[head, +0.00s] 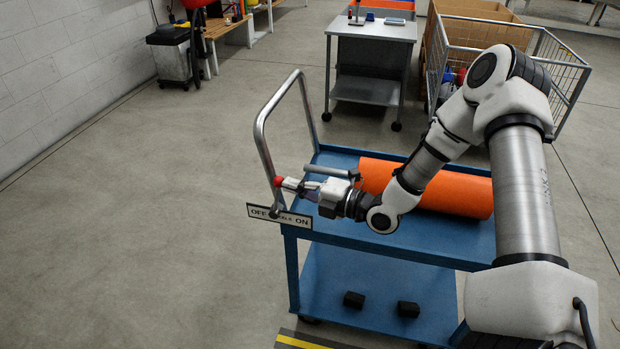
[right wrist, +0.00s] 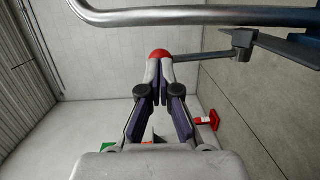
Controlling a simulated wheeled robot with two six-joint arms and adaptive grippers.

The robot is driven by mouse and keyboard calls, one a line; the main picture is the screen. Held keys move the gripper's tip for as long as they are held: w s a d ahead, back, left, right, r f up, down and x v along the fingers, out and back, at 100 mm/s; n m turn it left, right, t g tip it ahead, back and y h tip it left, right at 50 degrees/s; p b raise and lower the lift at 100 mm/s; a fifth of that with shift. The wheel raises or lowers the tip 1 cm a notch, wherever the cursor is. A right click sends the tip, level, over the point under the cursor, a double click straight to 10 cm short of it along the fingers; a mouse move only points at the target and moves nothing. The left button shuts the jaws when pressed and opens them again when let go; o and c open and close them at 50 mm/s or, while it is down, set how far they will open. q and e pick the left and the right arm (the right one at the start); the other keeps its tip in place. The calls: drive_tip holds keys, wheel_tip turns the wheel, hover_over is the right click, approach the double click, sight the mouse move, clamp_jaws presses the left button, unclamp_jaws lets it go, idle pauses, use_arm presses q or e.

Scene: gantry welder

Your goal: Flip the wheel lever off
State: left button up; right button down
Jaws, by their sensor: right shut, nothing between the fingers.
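The wheel lever has a red knob (head: 278,181) and stands at the near left corner of the blue cart, by a sign (head: 260,212) with OFF at its left and ON at its right. In the head view the knob is above the sign, nearer the OFF side. My right gripper (head: 286,183) is shut and empty, its fingertips at the knob. In the right wrist view the knob (right wrist: 160,54) sits just beyond the closed fingertips (right wrist: 160,62); touching cannot be told. The lever's dark arm (right wrist: 212,56) runs right from it. My left gripper is out of view.
The blue cart (head: 345,234) has a bent metal handle (head: 260,130) at its left end and carries an orange cylinder (head: 455,191). A grey table (head: 372,32) and a wire cage cart (head: 555,65) stand behind.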

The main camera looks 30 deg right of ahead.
sight(268, 175)
drive_tip(key=w+a+g+h+p, duration=0.1)
drive_tip(key=p, duration=0.1)
drive_tip(key=w+a+r+g+p, duration=0.1)
drive_tip(key=w+g+p, duration=0.1)
drive_tip(key=w+a+r+g+h+p, duration=0.1)
drive_tip(key=a+p, duration=0.1)
drive_tip(key=p, duration=0.1)
drive_tip(key=shift+w+n+h, duration=0.2)
drive_tip(key=shift+n+h, duration=0.1)
drive_tip(key=shift+n, duration=0.1)
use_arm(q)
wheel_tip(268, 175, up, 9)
use_arm(e)
drive_tip(key=shift+w+a+f+g+h, duration=0.25)
drive_tip(key=shift+w+a+g, duration=0.15)
drive_tip(key=shift+w, duration=0.1)
drive_tip(key=shift+w+a+f+g+h, duration=0.15)
drive_tip(key=shift+w+a+f+g, duration=0.1)
drive_tip(key=shift+w+a+g, duration=0.2)
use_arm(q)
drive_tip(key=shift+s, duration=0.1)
use_arm(e)
drive_tip(key=shift+w+r, duration=0.1)
